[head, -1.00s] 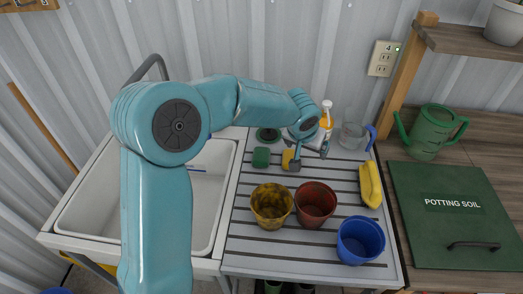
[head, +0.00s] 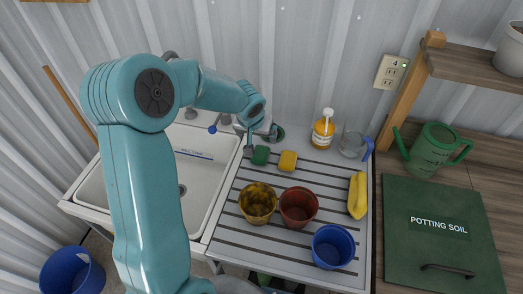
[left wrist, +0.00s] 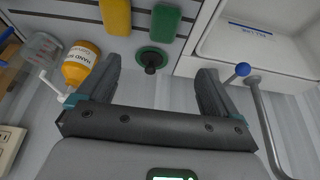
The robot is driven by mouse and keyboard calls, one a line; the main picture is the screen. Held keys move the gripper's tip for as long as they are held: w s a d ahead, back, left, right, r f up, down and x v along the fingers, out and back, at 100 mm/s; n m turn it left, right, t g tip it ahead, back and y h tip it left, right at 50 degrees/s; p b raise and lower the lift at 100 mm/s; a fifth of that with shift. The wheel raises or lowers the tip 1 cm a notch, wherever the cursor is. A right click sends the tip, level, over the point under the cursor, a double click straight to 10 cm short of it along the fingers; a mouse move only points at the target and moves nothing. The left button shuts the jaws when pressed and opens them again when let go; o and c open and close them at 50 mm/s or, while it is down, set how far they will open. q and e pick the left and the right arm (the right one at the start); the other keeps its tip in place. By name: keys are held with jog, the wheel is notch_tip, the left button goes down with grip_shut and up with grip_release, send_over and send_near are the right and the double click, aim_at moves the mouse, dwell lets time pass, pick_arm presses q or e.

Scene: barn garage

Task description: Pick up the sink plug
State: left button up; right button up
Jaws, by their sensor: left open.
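The sink plug (left wrist: 151,59) is a dark green disc with a black knob. It lies on the ribbed drainboard near the wall. In the head view the plug (head: 279,132) shows behind the green sponge, partly hidden by my gripper. My left gripper (head: 261,140) is open and empty, with its fingers pointing down around the plug's area. In the left wrist view the plug lies ahead, between the lines of the two fingers of this gripper (left wrist: 156,72). I cannot tell whether the fingers touch it. My right gripper is not in view.
A green sponge (head: 260,155) and a yellow sponge (head: 288,161) lie close by. A soap bottle (head: 323,130) and a clear jug (head: 352,145) stand to the right. The sink basin (head: 205,180) and its tap (left wrist: 262,100) are to the left in the head view.

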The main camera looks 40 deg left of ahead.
pick_arm(q)
jog(key=b, duration=0.3)
send_over(260, 153)
jog(key=s, duration=0.2)
jog(key=f, duration=1)
jog(key=shift+d, duration=0.35)
jog(key=shift+w+f, duration=0.15)
jog(key=shift+f, duration=0.3)
jog(key=x, duration=0.4)
jog(key=shift+d+f, duration=0.1)
jog(key=shift+f, duration=0.35)
jog(key=shift+d+r, duration=0.1)
jog(key=shift+r, duration=0.1)
jog(key=shift+f, duration=0.2)
jog(key=shift+b, duration=0.35)
jog(key=shift+f+b, duration=0.15)
jog(key=shift+b, duration=0.15)
